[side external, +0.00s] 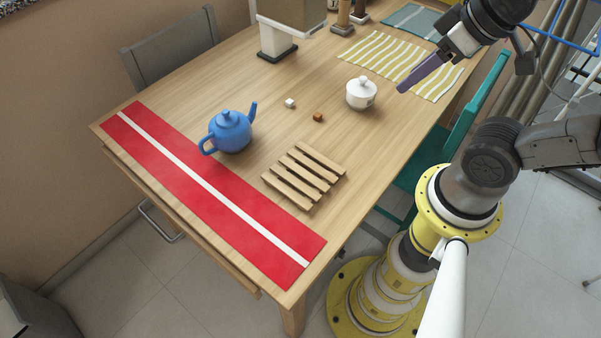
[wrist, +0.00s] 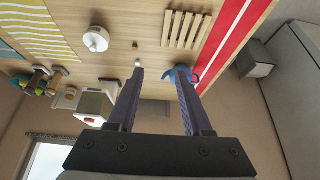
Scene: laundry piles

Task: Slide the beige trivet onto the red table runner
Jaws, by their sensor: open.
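The beige trivet (side external: 304,176) is a slatted wooden piece lying flat on the table, apart from the runner and to its right. It also shows in the wrist view (wrist: 187,30). The red table runner (side external: 185,172) has a white stripe and lies along the table's near-left edge; in the wrist view the runner (wrist: 237,35) is at the upper right. My gripper (side external: 401,90) is in the air over the right side of the table, well away from the trivet. In the wrist view its two fingers (wrist: 159,72) are spread apart with nothing held between them.
A blue teapot (side external: 231,131) stands beside the runner, left of the trivet. A white lidded pot (side external: 361,93), a brown cube (side external: 318,117) and a white cube (side external: 290,103) stand behind the trivet. A yellow striped cloth (side external: 385,59) lies farther back. Bare wood separates trivet and runner.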

